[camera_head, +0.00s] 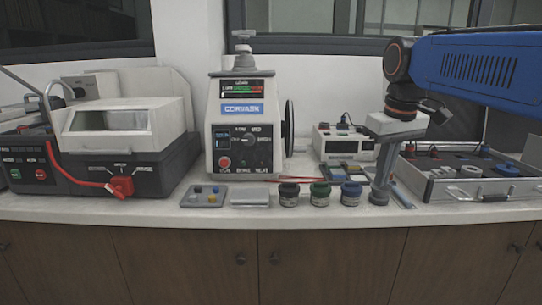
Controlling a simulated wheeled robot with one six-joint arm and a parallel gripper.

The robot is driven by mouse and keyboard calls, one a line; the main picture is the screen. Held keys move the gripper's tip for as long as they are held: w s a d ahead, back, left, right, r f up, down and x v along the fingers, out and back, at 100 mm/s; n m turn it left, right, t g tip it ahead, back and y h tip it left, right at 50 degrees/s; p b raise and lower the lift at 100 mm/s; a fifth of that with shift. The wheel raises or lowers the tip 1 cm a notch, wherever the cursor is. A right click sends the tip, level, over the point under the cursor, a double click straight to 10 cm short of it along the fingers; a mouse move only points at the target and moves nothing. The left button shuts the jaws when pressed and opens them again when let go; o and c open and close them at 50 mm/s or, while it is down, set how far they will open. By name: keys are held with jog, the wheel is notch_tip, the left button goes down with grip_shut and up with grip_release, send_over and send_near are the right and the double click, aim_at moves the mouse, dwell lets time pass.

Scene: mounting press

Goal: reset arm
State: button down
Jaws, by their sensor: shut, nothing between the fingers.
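My blue arm (465,70) comes in from the upper right, over the right part of the bench.
A black-and-white machine (120,145) with a red handle stands left. A meter (343,146) stands behind. An open case (470,189) lies right.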

jog(key=s+d+f+m+t, duration=0.2)
jog(key=s+d+f+m, duration=0.1)
jog(key=s+f, duration=1.6)
notch_tip(320, 180, down, 3)
jog(key=shift+s+f+m+t, duration=0.2)
jog(key=shift+m+t, duration=0.1)
jog(key=shift+t, duration=0.1)
